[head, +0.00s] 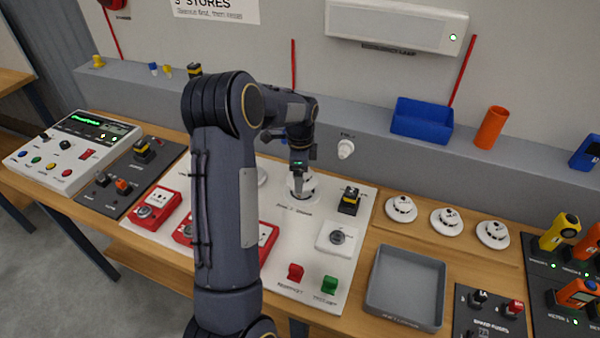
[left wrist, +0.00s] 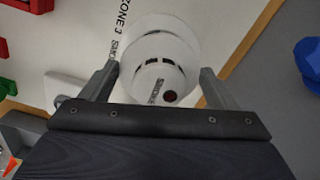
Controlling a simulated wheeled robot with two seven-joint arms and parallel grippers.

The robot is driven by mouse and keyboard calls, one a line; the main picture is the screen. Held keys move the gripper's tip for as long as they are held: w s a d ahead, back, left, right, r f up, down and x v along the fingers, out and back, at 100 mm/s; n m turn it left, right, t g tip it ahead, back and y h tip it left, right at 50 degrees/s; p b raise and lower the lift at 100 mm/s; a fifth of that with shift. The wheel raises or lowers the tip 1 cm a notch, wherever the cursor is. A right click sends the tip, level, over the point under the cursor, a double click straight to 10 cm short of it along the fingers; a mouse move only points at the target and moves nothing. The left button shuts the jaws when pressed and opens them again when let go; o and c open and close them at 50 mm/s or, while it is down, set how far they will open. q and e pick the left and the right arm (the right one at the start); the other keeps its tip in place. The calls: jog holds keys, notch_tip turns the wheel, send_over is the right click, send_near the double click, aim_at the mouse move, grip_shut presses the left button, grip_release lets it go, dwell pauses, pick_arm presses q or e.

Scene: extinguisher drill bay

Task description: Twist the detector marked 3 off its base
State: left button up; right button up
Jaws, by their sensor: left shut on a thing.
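The detector marked 3 is a round white smoke detector (head: 303,187), seen on the pale board in the head view. In the left wrist view the detector (left wrist: 160,75) sits over a wider white base ring (left wrist: 190,35), beside the printed words "ZONE 3". My left gripper (head: 299,172) points down over it. In the left wrist view the fingers of my left gripper (left wrist: 160,72) are on opposite sides of the detector, shut on it. Whether the detector has turned on its base cannot be told. My right gripper is out of view.
Three loose detectors (head: 446,221) lie in a row at right, behind an empty grey tray (head: 380,303). A yellow-and-black switch (head: 349,200) and a white square call unit (head: 337,238) stand close by on the board.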

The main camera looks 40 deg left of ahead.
pick_arm(q)
jog(key=shift+r+p, duration=0.4)
jog(key=shift+r, duration=0.35)
jog(key=shift+r, duration=0.15)
